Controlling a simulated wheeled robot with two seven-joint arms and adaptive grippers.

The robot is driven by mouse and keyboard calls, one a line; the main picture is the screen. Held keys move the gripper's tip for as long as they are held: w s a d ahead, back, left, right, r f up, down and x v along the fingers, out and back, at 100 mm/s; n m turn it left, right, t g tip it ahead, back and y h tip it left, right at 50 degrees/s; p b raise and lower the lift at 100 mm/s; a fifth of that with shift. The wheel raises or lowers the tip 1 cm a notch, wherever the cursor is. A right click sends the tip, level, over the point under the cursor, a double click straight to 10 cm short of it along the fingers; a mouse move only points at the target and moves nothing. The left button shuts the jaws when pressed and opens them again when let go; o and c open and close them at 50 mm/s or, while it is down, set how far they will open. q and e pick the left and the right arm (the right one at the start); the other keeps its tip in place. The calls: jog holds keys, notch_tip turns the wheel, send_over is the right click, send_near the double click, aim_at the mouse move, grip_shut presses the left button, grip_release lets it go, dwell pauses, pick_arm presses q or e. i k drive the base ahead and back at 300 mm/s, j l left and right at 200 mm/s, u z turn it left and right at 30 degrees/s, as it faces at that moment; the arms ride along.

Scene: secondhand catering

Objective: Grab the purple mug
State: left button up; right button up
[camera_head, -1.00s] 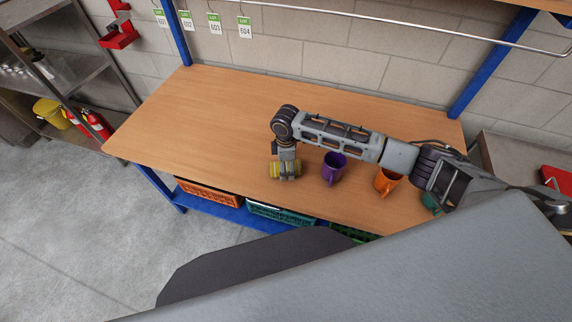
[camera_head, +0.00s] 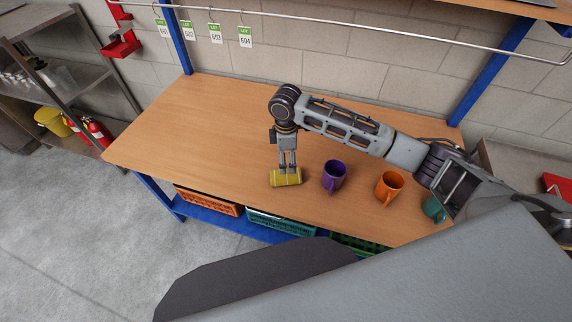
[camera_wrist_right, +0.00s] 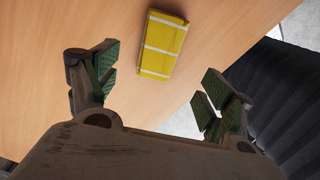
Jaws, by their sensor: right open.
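The purple mug (camera_head: 334,177) stands upright on the wooden table, its handle toward the front edge. My right gripper (camera_head: 288,168) is to the left of the mug, apart from it, pointing down above a yellow block with pale stripes (camera_head: 286,178). In the right wrist view my right gripper (camera_wrist_right: 158,78) is open and empty, and the yellow block (camera_wrist_right: 162,46) lies on the table beyond the fingertips. The purple mug does not show in the wrist view. My left gripper is not in view.
An orange mug (camera_head: 389,186) stands right of the purple one, and a teal mug (camera_head: 432,207), partly hidden by my right arm, stands further right. The table's left part (camera_head: 190,130) is clear. Crates sit on the blue shelf below.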

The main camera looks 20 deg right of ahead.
aim_at(335, 170)
jog(key=z, duration=1.1)
